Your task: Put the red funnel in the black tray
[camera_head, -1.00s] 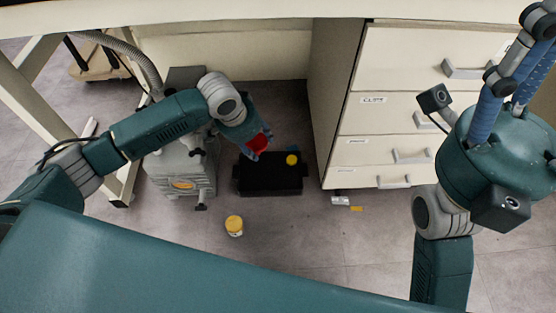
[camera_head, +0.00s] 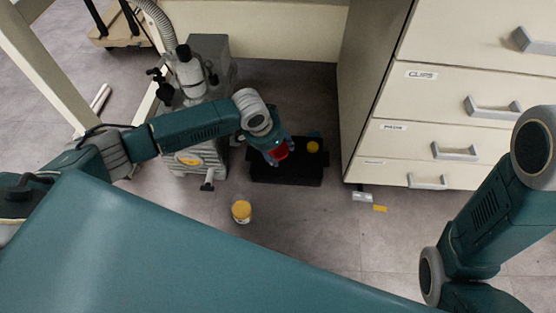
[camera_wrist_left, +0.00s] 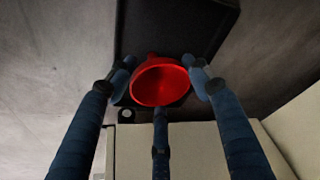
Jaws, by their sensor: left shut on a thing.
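The red funnel (camera_head: 281,151) is in my left gripper (camera_head: 275,155), over the left part of the black tray (camera_head: 290,175) in the head view. In the left wrist view, the blue fingers of my left gripper (camera_wrist_left: 160,82) are closed around the funnel (camera_wrist_left: 160,84), its wide mouth facing the camera. The tray (camera_wrist_left: 180,22) shows beyond the funnel; the gap between them is hard to judge. My right arm is at the right of the head view, but its gripper is out of frame.
A yellow-topped item (camera_head: 312,147) is at the tray's back right. A yellow-lidded jar (camera_head: 241,211) stands on the floor in front. A grey pump (camera_head: 207,155) is left of the tray, a drawer cabinet (camera_head: 400,140) right. Small items (camera_head: 362,197) lie below the drawers.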

